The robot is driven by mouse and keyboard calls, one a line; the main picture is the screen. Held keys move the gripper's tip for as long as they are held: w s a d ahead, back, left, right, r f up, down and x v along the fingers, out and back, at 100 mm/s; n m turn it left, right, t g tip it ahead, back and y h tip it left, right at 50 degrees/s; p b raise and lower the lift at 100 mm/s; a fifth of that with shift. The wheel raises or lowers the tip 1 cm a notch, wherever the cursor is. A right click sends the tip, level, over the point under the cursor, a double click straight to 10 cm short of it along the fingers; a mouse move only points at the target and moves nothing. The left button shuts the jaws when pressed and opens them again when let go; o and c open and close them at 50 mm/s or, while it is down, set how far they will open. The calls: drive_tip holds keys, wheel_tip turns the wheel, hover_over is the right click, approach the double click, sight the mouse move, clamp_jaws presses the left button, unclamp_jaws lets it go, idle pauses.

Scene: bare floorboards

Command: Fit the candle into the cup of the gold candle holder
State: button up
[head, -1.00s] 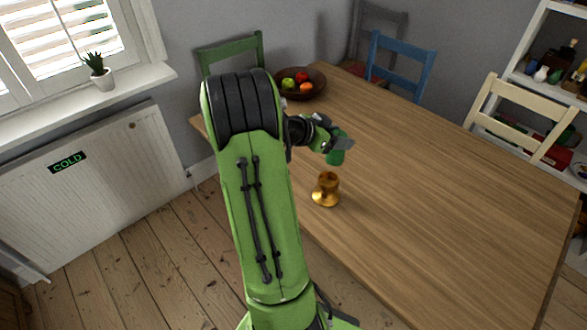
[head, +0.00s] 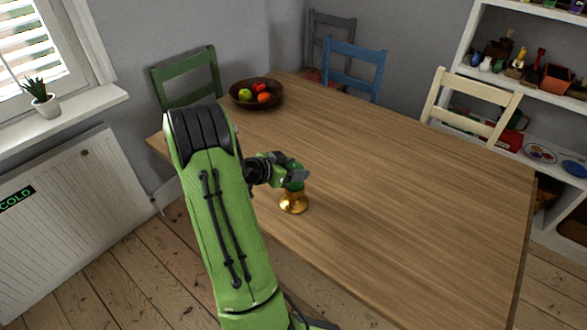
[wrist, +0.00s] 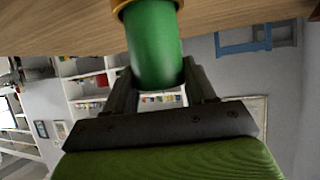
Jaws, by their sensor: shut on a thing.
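The green candle (wrist: 153,45) is between the two fingers of my gripper (wrist: 162,85) in the wrist view, which are shut on it. The gold candle holder (head: 293,204) stands upright on the wooden table near its front left edge. In the head view the candle (head: 294,184) is directly above the holder, its lower end at the holder's cup. In the wrist view the gold rim (wrist: 124,4) surrounds the candle's end. How deep the candle sits in the cup is hidden. My gripper (head: 294,174) is just above the holder.
A brown bowl of fruit (head: 240,101) stands at the table's far left corner. The rest of the tabletop (head: 400,190) is clear. Green (head: 187,90), blue (head: 352,68) and cream (head: 470,100) chairs stand around the table. A white shelf (head: 540,80) is at the right.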

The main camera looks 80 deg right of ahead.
drive_tip(key=o, duration=1.1)
drive_tip(key=shift+o, duration=0.2)
drive_tip(key=shift+r+p, duration=0.15)
drive_tip(key=shift+p, duration=0.15)
drive_tip(key=p+v, duration=0.1)
drive_tip(key=v, duration=1.1)
drive_tip(key=shift+a, duration=0.1)
